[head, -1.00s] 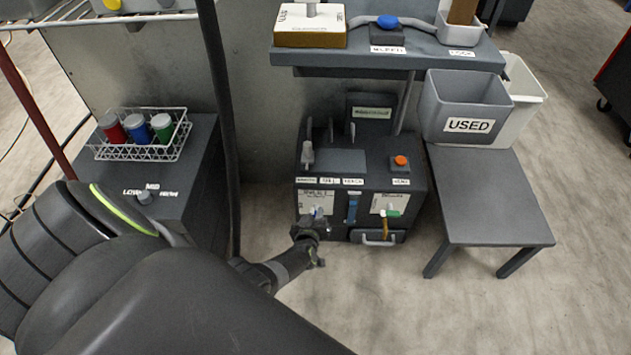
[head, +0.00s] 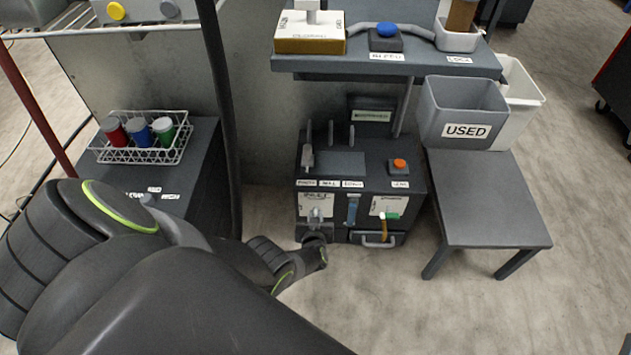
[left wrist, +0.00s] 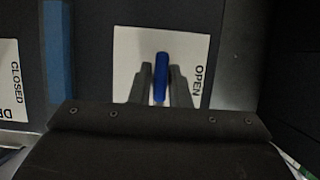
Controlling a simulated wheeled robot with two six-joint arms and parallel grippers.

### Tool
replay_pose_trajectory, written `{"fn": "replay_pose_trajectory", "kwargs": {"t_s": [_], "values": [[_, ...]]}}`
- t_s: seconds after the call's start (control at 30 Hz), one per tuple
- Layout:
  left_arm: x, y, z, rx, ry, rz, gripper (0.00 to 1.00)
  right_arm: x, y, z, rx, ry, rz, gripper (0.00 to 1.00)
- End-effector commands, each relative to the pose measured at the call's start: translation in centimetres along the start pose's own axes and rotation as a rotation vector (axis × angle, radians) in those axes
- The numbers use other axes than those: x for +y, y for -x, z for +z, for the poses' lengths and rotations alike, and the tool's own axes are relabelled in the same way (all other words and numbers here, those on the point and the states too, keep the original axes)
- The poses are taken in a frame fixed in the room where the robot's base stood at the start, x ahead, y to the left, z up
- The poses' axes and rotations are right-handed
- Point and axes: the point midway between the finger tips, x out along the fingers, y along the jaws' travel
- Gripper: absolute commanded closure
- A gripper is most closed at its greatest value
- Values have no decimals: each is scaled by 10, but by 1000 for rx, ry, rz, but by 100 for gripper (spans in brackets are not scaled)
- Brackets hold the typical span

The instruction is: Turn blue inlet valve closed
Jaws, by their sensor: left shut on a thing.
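The blue inlet valve handle (left wrist: 161,78) shows in the left wrist view in front of a white plate (left wrist: 190,50) marked OPEN. The handle lies parallel to the word OPEN, which runs along the plate's right edge in that view. My left gripper (left wrist: 160,72) is shut on the handle, one finger on each side. In the head view my left gripper (head: 314,238) is at the lower left of the dark machine (head: 345,165), below its left white plate (head: 316,203). The blue of the handle is not clear there. My right gripper is out of view.
A drain plate (left wrist: 10,75) marked CLOSED and a blue strip (left wrist: 58,50) lie left of the valve in the wrist view. In the head view, a green-handled valve (head: 390,216) and drawer handle (head: 376,241) are close by. A grey table (head: 485,200) stands right.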

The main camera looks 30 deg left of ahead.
Motion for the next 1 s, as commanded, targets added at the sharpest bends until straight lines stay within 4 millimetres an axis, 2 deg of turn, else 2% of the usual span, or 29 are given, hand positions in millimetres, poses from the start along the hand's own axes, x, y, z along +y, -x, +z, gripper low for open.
{"fn": "replay_pose_trajectory", "kwargs": {"t_s": [0.57,0.6,0.7,1.0], "values": [[0,0,-1,2,-18,-7,100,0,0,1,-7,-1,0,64],[0,0,-1,2,-18,-7,80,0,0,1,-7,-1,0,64],[0,0,-1,2,-18,-7,67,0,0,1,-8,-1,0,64],[0,0,0,1,-18,-7,67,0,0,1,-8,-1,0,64]]}}
